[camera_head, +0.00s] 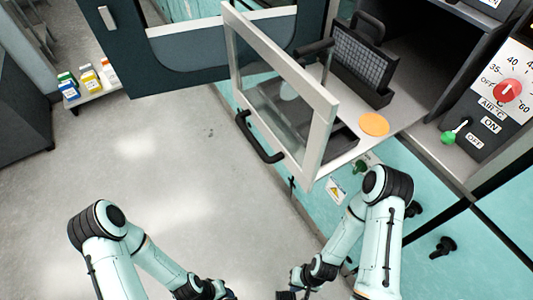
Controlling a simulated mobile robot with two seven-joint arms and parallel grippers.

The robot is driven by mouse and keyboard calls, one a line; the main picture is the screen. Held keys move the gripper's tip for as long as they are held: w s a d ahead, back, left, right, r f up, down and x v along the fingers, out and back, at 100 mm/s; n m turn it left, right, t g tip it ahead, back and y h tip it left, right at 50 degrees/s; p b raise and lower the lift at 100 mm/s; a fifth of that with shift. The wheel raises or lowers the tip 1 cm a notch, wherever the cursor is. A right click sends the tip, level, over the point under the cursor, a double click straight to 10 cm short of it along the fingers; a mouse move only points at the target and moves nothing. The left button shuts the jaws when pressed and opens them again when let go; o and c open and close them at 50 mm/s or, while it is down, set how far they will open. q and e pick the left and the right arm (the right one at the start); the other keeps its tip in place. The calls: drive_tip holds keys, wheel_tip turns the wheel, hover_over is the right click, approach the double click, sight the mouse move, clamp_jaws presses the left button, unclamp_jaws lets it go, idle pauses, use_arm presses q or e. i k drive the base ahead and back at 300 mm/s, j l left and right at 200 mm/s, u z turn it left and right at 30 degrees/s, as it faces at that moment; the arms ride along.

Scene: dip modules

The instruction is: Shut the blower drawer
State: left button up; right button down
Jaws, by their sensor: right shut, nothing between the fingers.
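What looks like the blower drawer stands pulled out from the machine at the upper centre of the head view. Its front is a pale-framed glass panel (322,120) with a black bar handle (258,138) low on its outer face. Behind the panel, the drawer's light floor (398,113) runs back into the dark opening. My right gripper (287,295) is at the bottom edge, shut and empty, well below the handle and apart from it. My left gripper (231,294) is barely in view at the bottom edge, so its jaws cannot be made out.
A black mesh unit (362,62) and an orange disc (374,124) sit on the drawer floor. A control panel with a red knob (507,91) is at the right. A dark door (205,50) hangs open at upper left. A shelf of small bottles (88,80) lies beyond clear floor.

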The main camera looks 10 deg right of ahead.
sight(375, 118)
drive_tip(key=k+j, duration=0.1)
drive_tip(key=j, duration=0.4)
drive_tip(key=k+j, duration=0.1)
drive_tip(key=j, duration=0.35)
drive_tip(key=k+j, duration=0.1)
drive_tip(key=j, duration=0.4)
